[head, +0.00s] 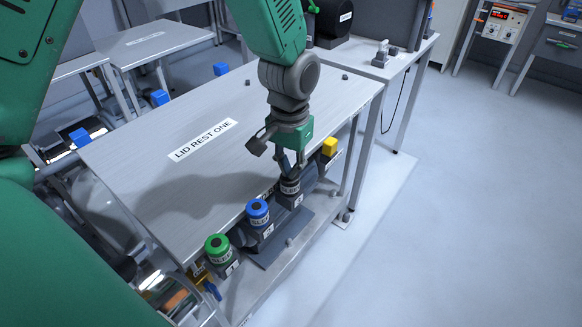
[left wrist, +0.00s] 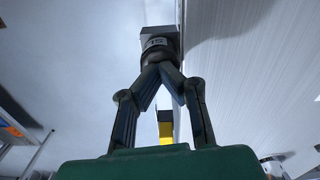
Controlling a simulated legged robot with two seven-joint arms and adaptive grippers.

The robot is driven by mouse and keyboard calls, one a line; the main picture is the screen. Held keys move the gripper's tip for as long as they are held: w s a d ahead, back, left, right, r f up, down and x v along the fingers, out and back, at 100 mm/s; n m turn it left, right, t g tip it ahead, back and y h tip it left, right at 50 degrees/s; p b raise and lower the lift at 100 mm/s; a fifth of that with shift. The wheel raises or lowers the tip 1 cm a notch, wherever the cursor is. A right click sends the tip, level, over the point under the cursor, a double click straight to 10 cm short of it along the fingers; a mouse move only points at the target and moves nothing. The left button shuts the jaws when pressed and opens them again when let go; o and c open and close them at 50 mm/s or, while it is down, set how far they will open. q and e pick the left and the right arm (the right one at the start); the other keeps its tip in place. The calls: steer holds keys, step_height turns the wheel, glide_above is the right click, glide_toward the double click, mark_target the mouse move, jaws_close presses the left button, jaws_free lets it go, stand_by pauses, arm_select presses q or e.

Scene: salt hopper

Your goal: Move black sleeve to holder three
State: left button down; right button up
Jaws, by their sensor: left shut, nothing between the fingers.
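The black sleeve (head: 290,187) stands upright with a pale label band, in one of a row of dark numbered holders along the near right edge of the table. My left gripper (head: 291,172) points down right above it. In the left wrist view the gripper's fingertips (left wrist: 160,68) meet at the black sleeve (left wrist: 158,47), shut with nothing between them; I cannot tell whether they touch it. A blue-topped sleeve (head: 257,212) and a green-topped sleeve (head: 218,249) stand nearer in the row. The holder numbers are too small to read surely. My right gripper is out of view.
A yellow block (head: 329,146) sits beyond the black sleeve. The table (head: 150,185) labelled "LID REST ONE" has a broad clear top beside the row. Open floor (head: 480,210) lies to the right.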

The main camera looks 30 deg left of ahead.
arm_select(q)
step_height(320, 180, up, 3)
steer(key=p, duration=0.4)
steer(key=shift+r, duration=0.4)
step_height(320, 180, up, 11)
stand_by(0.5)
stand_by(0.7)
